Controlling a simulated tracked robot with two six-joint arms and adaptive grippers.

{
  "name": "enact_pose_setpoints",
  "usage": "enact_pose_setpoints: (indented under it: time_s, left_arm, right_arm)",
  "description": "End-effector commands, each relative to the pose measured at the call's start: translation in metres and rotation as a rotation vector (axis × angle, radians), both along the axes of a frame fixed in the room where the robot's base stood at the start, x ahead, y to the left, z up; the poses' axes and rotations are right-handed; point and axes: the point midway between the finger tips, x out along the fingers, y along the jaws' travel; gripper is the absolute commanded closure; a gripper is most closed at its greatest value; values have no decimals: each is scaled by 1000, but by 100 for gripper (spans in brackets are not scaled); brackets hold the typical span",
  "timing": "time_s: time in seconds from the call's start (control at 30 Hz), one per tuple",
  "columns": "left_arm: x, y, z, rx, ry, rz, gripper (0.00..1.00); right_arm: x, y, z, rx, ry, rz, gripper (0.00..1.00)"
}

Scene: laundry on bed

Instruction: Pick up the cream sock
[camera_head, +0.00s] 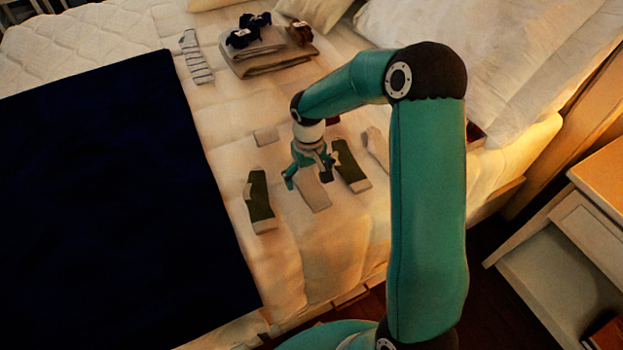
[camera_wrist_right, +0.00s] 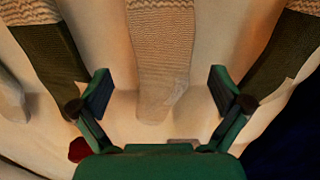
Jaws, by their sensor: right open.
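The cream sock (camera_head: 313,192) lies flat on the bed, partly under my right gripper (camera_head: 308,172) in the head view. In the right wrist view the cream sock (camera_wrist_right: 160,60) shows ribbed fabric at the top and a plain rounded end between the fingers. My right gripper (camera_wrist_right: 160,92) is open, with one finger on each side of that end. I cannot tell how far above the bed the fingertips are. My left gripper is not in view.
Green socks with pale cuffs lie on both sides, one left (camera_head: 260,203) and one close right (camera_head: 350,165). A pale sock (camera_head: 377,147) lies farther right. A dark navy blanket (camera_head: 110,190) covers the left. Folded laundry (camera_head: 262,55) is at the back.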

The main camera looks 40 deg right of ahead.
Motion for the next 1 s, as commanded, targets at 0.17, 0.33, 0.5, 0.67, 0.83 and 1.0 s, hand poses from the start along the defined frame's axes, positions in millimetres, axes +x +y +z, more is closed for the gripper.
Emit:
enact_pose_setpoints:
  time_s: [0.17, 0.33, 0.5, 0.67, 0.83, 1.0]
  left_arm:
    - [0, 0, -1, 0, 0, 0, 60]
    - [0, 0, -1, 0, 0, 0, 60]
    - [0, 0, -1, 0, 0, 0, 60]
    - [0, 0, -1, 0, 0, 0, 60]
    - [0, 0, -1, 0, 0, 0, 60]
    - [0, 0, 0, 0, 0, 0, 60]
  right_arm:
    - [0, 0, -13, 0, 0, 0, 0]
    - [0, 0, -13, 0, -1, 0, 0]
    - [0, 0, -12, 0, 0, -1, 25]
    - [0, -1, -12, 0, 0, -1, 50]
    - [0, -1, -12, 0, -1, -1, 50]
    - [0, -1, -11, 0, -1, -2, 50]
